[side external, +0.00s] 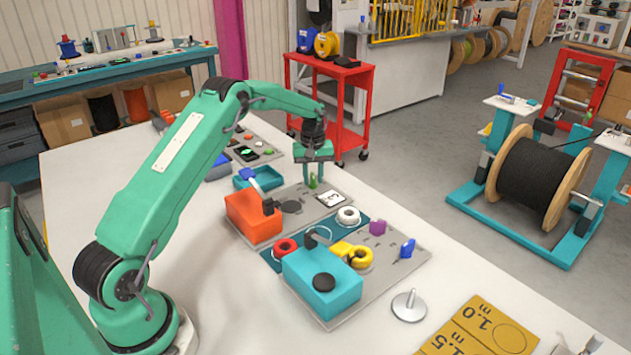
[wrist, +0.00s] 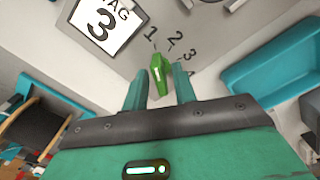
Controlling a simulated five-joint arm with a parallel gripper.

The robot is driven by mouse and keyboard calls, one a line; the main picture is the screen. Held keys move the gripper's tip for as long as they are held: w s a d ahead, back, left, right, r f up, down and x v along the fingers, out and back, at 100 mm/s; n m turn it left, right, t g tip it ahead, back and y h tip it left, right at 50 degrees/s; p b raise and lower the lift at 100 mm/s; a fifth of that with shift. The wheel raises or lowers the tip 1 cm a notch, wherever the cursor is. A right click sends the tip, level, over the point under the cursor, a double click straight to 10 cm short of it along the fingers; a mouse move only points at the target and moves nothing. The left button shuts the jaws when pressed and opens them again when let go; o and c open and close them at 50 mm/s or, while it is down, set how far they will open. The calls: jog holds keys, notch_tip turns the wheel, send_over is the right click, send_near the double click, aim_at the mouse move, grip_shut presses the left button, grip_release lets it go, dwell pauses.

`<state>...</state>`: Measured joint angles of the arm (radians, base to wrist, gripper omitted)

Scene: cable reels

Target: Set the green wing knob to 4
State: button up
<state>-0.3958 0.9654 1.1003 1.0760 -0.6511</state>
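The green wing knob (wrist: 159,73) stands on a grey panel in the wrist view, its wing running nearly straight up the picture. Its upper end is close to the printed 1; the 2, 3 and partly hidden 4 follow to the right. My gripper (wrist: 161,72) is open, with one finger on each side of the knob and visible gaps between. In the side view, my gripper (side external: 315,172) points down over the green knob (side external: 313,182), which is small there. A white card reading 3 (wrist: 103,22) lies beside the knob.
An orange box (side external: 253,218) stands on the same panel. A teal tray (side external: 258,178) lies behind it. A nearer panel holds a teal box (side external: 320,282), a purple knob (side external: 377,227) and a blue knob (side external: 407,248). The white table is clear at left.

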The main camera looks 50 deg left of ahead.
grip_shut()
jog(key=m, duration=1.1)
jog(key=shift+m, duration=0.5)
dwell(0.3)
